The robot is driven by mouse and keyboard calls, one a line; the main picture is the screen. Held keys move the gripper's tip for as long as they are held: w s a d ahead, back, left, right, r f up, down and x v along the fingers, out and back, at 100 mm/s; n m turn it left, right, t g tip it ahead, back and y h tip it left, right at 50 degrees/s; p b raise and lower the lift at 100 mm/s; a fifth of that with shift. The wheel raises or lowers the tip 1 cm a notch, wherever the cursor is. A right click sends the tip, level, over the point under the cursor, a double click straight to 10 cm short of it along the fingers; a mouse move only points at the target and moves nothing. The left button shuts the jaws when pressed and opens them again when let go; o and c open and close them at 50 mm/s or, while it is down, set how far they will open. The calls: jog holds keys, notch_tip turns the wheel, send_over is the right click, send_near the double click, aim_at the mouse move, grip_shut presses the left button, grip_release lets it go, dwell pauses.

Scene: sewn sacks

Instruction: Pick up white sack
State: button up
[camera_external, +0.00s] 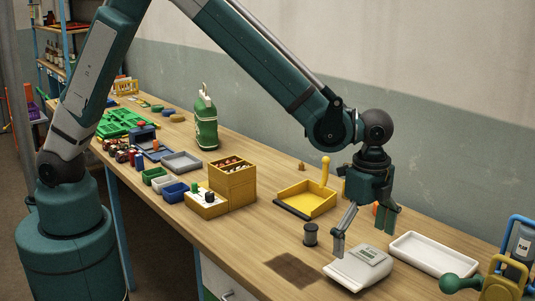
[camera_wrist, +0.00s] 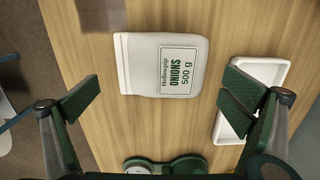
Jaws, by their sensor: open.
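The white sack (camera_external: 352,272) lies flat on the wooden bench near its front edge in the external view. In the wrist view the sack (camera_wrist: 140,70) lies below my gripper, its label reading "ONIONS 500 g". My gripper (camera_external: 362,235) hangs above the sack with its fingers spread wide and nothing between them. In the wrist view the gripper (camera_wrist: 160,97) shows one finger to the left of the sack and one to the right, over the edge of the white tray. The fingers look apart from the sack.
A white tray (camera_external: 408,262) lies close to the sack's right. A dark spool (camera_external: 310,234) stands to its left, with a brown patch (camera_external: 293,267) on the bench. A yellow dustpan (camera_external: 306,203) is behind. A green-handled object (camera_external: 460,284) and a bottle stand at the right.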

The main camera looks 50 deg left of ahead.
aim_at(360, 259)
jog(key=shift+f, duration=0.1)
jog(key=shift+f, duration=1.2)
jog(key=shift+f, duration=2.55)
jog(key=shift+c, duration=0.5)
jog(key=c, duration=0.8)
jog(key=shift+o, duration=0.2)
jog(key=shift+r, duration=0.15)
jog(key=shift+r, duration=4.85)
